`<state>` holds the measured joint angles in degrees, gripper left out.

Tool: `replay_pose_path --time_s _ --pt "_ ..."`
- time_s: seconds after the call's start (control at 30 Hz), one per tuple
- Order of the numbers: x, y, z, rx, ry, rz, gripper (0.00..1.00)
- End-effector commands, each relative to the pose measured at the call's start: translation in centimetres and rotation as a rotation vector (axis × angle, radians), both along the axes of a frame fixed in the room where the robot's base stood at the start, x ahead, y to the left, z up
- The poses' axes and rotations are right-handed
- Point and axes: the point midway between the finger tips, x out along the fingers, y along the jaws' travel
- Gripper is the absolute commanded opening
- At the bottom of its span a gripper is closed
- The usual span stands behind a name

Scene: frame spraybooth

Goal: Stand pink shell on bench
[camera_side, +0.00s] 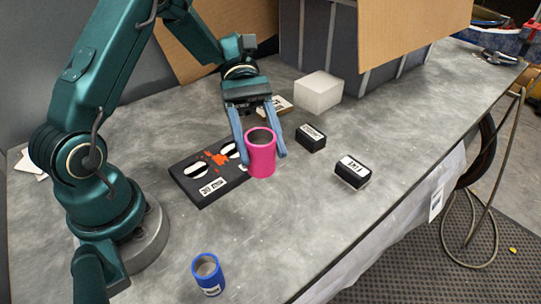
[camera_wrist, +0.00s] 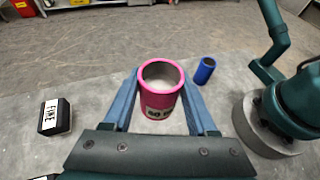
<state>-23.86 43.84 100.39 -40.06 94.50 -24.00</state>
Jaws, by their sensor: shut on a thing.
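The pink shell (camera_side: 262,158) is an open-topped hollow cylinder, upright, between the blue fingers of my gripper (camera_side: 262,150). My gripper is shut on it. In the wrist view the shell (camera_wrist: 158,102) shows its open top and a partly readable white label, with a finger of my gripper (camera_wrist: 160,95) on each side. In the side view the shell is beside the right end of a dark flat block with striped ovals (camera_side: 204,184). I cannot tell whether its base touches the grey bench (camera_side: 300,225).
A blue cylinder (camera_side: 208,274) stands near the front of the bench. Two small black labelled blocks (camera_side: 311,138) (camera_side: 352,172) lie right of the shell. A white block (camera_side: 318,91) and cardboard panels (camera_side: 410,35) are behind. The bench between the blue cylinder and the black blocks is clear.

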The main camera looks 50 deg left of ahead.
Motion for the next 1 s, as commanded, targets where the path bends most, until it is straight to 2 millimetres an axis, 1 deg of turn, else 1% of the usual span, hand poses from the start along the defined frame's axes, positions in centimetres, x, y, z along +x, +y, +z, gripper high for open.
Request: replay_pose_path --time_s 0.03,0.2,0.3,0.4,0.57,0.7,0.8,0.9,1.0 --pt "-0.3 -1.3 -0.7 -0.002 0.007 -0.008 0.00" --pt "-0.6 -4.9 -2.9 -0.002 0.006 -0.010 0.00" --pt "-0.7 -6.6 -4.0 0.000 0.004 -0.009 0.00" --pt "-0.6 -7.7 -4.6 0.000 0.003 -0.006 0.00" --pt "-0.6 -8.2 -5.4 0.001 0.002 -0.003 0.00" --pt "-0.7 -8.1 -7.4 0.001 0.004 -0.003 0.00" --pt "-0.7 -8.1 -8.5 0.000 0.002 -0.002 0.00" --pt "-0.6 -8.1 -8.9 0.001 -0.002 -0.003 0.00" --pt "-0.6 -8.0 -8.9 0.001 -0.003 -0.002 0.00"
